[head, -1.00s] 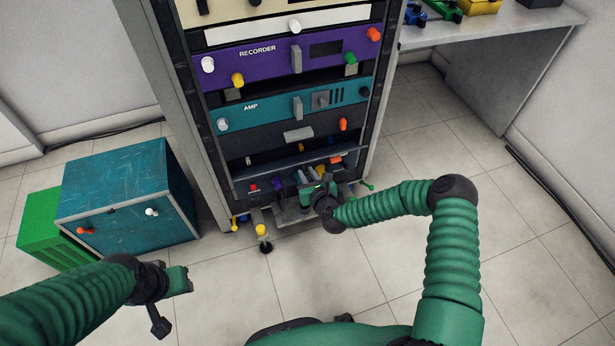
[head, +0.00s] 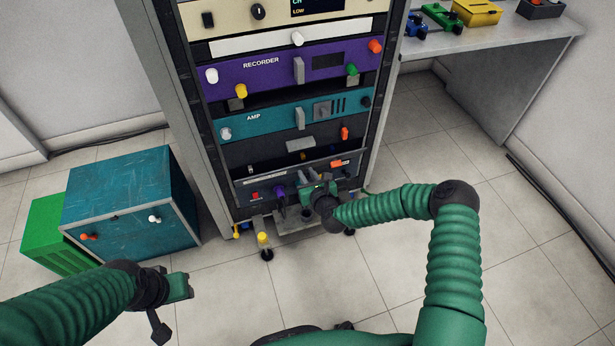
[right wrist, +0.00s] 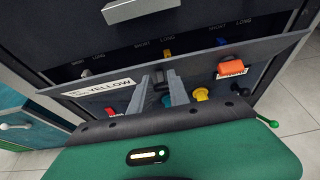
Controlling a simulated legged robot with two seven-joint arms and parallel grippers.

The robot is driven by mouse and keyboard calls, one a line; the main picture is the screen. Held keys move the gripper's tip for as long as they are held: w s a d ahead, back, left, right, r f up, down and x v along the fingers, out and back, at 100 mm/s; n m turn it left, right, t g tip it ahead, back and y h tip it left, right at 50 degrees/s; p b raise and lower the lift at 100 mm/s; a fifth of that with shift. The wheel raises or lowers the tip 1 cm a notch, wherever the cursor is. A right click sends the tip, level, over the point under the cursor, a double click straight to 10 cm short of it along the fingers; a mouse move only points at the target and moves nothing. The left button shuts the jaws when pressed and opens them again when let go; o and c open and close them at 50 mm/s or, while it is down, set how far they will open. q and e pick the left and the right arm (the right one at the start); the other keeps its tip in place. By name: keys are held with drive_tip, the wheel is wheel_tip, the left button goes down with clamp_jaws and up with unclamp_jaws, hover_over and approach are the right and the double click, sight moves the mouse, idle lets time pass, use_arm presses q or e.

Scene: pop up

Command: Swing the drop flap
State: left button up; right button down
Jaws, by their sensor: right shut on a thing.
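The drop flap (head: 310,171) is a dark grey panel low on the front of the rack, and its face with a white label shows. In the right wrist view the flap (right wrist: 203,70) lies slanted across the picture, with a label ending in "YELLOW" and an orange knob (right wrist: 231,70). My right gripper (head: 305,189) is at the middle of the flap. In the right wrist view its two grey fingers (right wrist: 167,88) are shut around a dark part at the flap's middle, largely hidden between them. My left gripper (head: 180,286) hangs clear of the rack at lower left; its jaw gap is unclear.
Above the flap are the teal AMP unit (head: 270,123) and purple RECORDER unit (head: 265,80). A teal cabinet (head: 130,195) and green box (head: 45,230) stand on the left. A bench (head: 490,45) is at upper right. The floor in front is mostly clear.

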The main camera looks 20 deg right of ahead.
drive_tip(key=shift+w+d+r, duration=0.1)
drive_tip(key=shift+w+r, duration=0.55)
drive_tip(key=shift+r, duration=0.15)
drive_tip(key=shift+w+r, duration=0.1)
drive_tip(key=shift+w, duration=0.2)
drive_tip(key=shift+w+r, duration=0.55)
drive_tip(key=shift+w, duration=0.3)
drive_tip(key=c, duration=1.2)
unclamp_jaws()
drive_tip(key=shift+s, duration=0.1)
drive_tip(key=shift+o, duration=0.2)
